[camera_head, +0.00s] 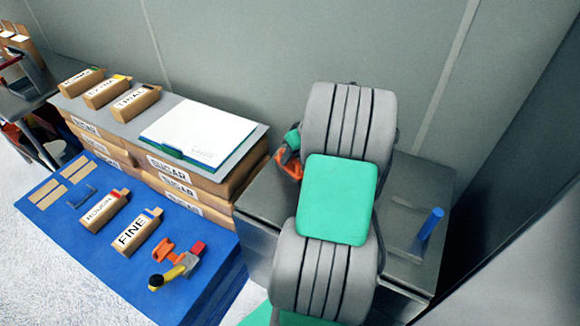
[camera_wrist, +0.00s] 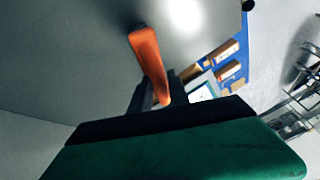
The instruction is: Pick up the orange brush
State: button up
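An orange tool (camera_head: 165,248), which looks like the orange brush, lies on the front right of the blue surface. It touches or overlaps a yellow tool with a black end (camera_head: 162,278). A small red block-like part (camera_head: 197,248) is beside them. My gripper (camera_head: 289,165) is up and to the right of these tools, beyond the right end of the sugar boxes and partly hidden by my arm. It shows orange there. In the wrist view an orange piece (camera_wrist: 148,62) stands out from the dark mount.
The blue surface (camera_head: 110,268) also carries boxes labelled ROUGH (camera_head: 103,212) and FINE (camera_head: 137,233). Stacked sugar boxes (camera_head: 180,175) stand behind it, with a white-topped tray (camera_head: 200,132) on them.

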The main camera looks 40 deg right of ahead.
grip_shut()
jog(key=shift+r, duration=0.1)
dwell(0.3)
